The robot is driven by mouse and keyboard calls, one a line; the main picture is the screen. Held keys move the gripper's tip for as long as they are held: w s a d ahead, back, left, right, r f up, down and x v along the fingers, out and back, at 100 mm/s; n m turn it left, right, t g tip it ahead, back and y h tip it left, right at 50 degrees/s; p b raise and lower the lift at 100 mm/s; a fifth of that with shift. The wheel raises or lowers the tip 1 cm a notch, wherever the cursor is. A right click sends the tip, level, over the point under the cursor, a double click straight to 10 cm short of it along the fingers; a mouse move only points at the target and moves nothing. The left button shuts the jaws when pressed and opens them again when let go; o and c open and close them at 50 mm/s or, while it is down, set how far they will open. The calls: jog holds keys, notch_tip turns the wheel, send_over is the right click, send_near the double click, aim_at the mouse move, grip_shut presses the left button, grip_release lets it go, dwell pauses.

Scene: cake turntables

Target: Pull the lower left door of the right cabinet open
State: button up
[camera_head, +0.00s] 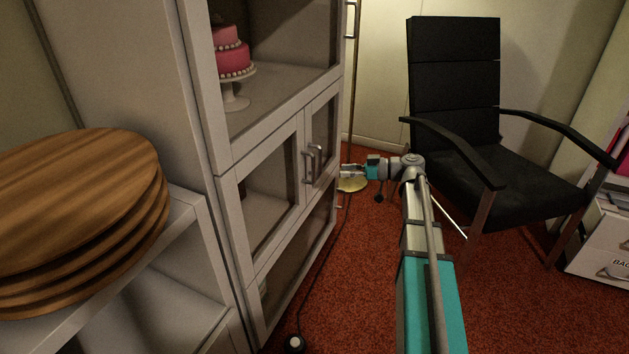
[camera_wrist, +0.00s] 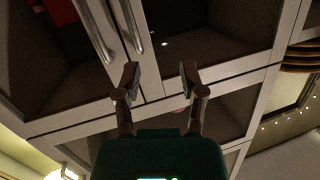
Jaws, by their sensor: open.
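The right cabinet (camera_head: 212,130) is pale with glass-fronted doors. Its lower left door (camera_head: 268,190) looks shut, with a vertical metal bar handle (camera_head: 309,167) beside the similar handle of the neighbouring door (camera_head: 323,125). My gripper (camera_head: 346,172) is just right of these handles in the head view, apart from them. In the wrist view my gripper (camera_wrist: 160,76) is open, with nothing between its fingers. Two bar handles rise above the left finger there; the nearer one (camera_wrist: 133,28) is close to that fingertip. Whether they touch is unclear.
A pink cake (camera_head: 231,55) on a white stand is inside the upper cabinet. Stacked round wooden boards (camera_head: 80,195) lie on a shelf at left. A black armchair (camera_head: 455,120) stands behind my arm at right. Red carpet (camera_head: 350,290) lies open before the cabinet, crossed by a dark cable.

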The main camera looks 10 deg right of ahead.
jog(key=shift+n+t+y, duration=0.7)
jog(key=shift+t, duration=0.1)
jog(key=d+b, duration=0.1)
jog(key=w+d+f+b, duration=0.1)
jog(key=d+f+b, duration=0.1)
jog(key=d, duration=0.1)
jog(key=shift+w+b, duration=0.35)
jog(key=shift+w, duration=0.05)
jog(key=shift+a, duration=0.1)
send_over(313, 183)
jog(key=shift+w, duration=0.25)
grip_shut()
jog(key=shift+d, duration=0.25)
jog(key=shift+s+a, duration=0.1)
jog(key=shift+a, duration=0.05)
